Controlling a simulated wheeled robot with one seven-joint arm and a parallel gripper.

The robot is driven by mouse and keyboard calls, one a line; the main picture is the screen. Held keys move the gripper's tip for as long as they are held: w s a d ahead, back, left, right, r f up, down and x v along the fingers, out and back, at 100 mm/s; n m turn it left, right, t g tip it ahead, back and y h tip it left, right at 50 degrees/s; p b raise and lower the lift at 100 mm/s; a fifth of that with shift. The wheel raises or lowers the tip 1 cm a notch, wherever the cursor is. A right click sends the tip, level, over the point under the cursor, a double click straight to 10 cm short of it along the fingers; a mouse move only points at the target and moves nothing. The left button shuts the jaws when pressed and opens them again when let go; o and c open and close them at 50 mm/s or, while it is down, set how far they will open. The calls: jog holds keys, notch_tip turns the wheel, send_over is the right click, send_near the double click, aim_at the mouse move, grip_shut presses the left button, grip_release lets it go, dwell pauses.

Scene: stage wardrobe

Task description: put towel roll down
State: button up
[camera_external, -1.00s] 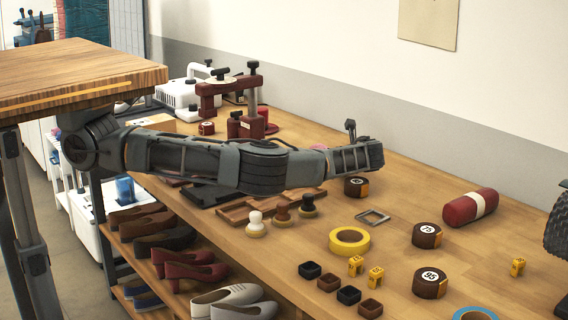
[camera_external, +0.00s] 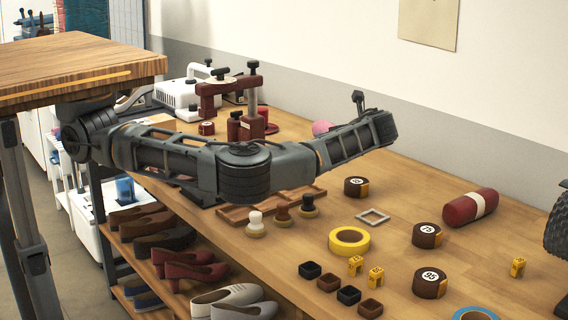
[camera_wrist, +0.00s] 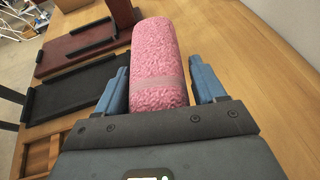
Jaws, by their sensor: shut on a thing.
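The towel roll is a pink, fluffy cylinder with a paler band (camera_wrist: 157,50). In the wrist view it lies lengthwise between the two blue fingers of my gripper (camera_wrist: 158,68), which is shut on it. In the external view only a small pink part of the roll (camera_external: 321,127) shows behind my forearm; my fingers are hidden there. The gap between the roll and the table below cannot be judged well.
In the wrist view, a black tray (camera_wrist: 72,88) and a dark red stand (camera_wrist: 75,47) lie left of the roll; bare table (camera_wrist: 255,75) is at right. In the external view, stamps (camera_external: 282,207), yellow tape (camera_external: 349,240) and a red roll (camera_external: 470,208) stand on the bench.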

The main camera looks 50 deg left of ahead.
aim_at(327, 121)
jog(key=shift+s+d+r, duration=0.2)
jog(key=shift+s+d, duration=0.05)
jog(key=shift+d, duration=0.05)
jog(key=shift+w+a+r+p, duration=0.25)
jog(key=shift+a+p, duration=0.1)
jog(key=shift+p, duration=0.3)
jog(key=w+a+m+t+p, duration=0.1)
jog(key=a+p, duration=0.1)
jog(key=p, duration=0.1)
jog(key=w+a+m+t+p, duration=0.1)
jog(key=w+a+p, duration=0.1)
jog(key=a+p, duration=0.1)
jog(key=w+a+m+t+h+p, duration=0.1)
jog(key=a+p, duration=0.2)
jog(key=p, duration=0.1)
jog(key=shift+w+a+r+p, duration=0.1)
jog(key=shift+w+p, duration=0.3)
jog(key=w+a+f+m+t+h+p, duration=0.1)
jog(key=a+f+p, duration=0.1)
jog(key=a+p, duration=0.2)
jog(key=w+a+f+m+t+p, duration=0.1)
jog(key=w+a+f+p, duration=0.1)
jog(key=a+p, duration=0.3)
jog(key=w+a+f+m+t+h+p, duration=0.1)
jog(key=a+f+p, duration=0.2)
jog(key=a, duration=0.7)
jog(key=shift+w+a+f+m+t+h+p, duration=0.3)
jog(key=shift+w+a+t+p, duration=0.1)
jog(key=shift+p, duration=0.55)
jog(key=shift+f, duration=1.95)
